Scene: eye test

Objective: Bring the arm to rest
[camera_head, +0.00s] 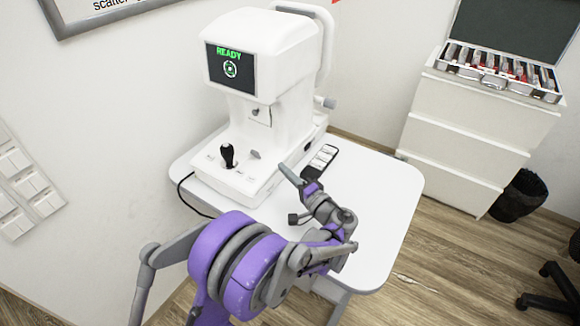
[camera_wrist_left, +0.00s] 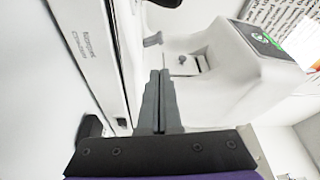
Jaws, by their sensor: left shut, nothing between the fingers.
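My left gripper (camera_head: 283,168) is over the white table (camera_head: 385,200), in front of the eye test machine (camera_head: 268,45). In the left wrist view its two dark fingers (camera_wrist_left: 160,75) lie together, shut with nothing between them. The purple and grey arm comes up from the bottom of the head view and is bent above the table's front part. The machine is white, with a green "READY" on its dark screen and a black joystick on its base. The wrist view shows the machine (camera_wrist_left: 225,60) turned sideways, beyond the fingertips. My right gripper is not in view.
A dark handheld device (camera_head: 320,158) lies on the table right of the machine's base. A white drawer cabinet (camera_head: 470,120) at the right bears an open lens case (camera_head: 500,72). A black bin (camera_head: 520,195) and part of a chair (camera_head: 555,290) stand on the floor. The table's right side is clear.

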